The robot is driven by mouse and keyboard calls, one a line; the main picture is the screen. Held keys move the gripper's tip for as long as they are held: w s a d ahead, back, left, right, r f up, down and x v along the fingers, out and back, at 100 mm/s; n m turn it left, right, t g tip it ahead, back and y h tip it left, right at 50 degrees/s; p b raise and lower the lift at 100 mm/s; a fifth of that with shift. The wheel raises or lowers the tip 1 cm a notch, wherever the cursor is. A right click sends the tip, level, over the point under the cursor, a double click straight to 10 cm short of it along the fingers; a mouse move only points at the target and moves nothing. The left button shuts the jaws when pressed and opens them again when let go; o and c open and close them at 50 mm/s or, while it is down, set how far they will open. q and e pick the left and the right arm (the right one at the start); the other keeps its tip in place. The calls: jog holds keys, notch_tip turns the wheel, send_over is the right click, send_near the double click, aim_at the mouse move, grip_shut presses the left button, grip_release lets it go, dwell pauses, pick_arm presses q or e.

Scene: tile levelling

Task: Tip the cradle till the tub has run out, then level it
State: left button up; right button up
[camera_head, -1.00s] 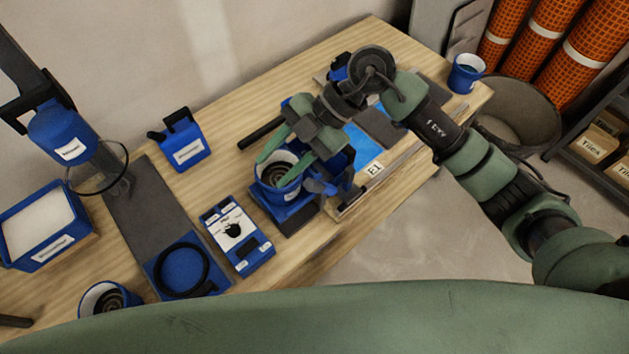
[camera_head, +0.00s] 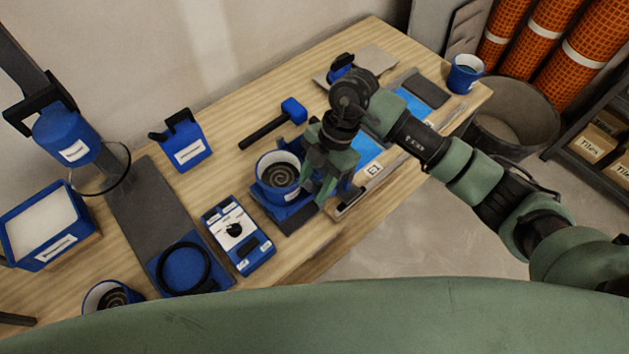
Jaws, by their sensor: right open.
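A blue tub (camera_head: 279,166) with a white rim and grey spiralled contents sits upright in a blue cradle (camera_head: 289,213) at the middle of the bench's front edge. The cradle's right side is partly hidden by my right gripper (camera_head: 318,192). That gripper is open and empty, with its fingers pointing down just right of the tub; I cannot tell whether they touch the cradle. My left gripper is not in view.
A blue-headed mallet (camera_head: 275,122) lies behind the tub. A blue panel device (camera_head: 238,235) stands left of the cradle. A white-filled blue tray (camera_head: 42,226) and a mixer-like tool (camera_head: 65,135) are at far left. Another tub (camera_head: 467,74) stands at the right corner.

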grip_shut()
dwell(1.4)
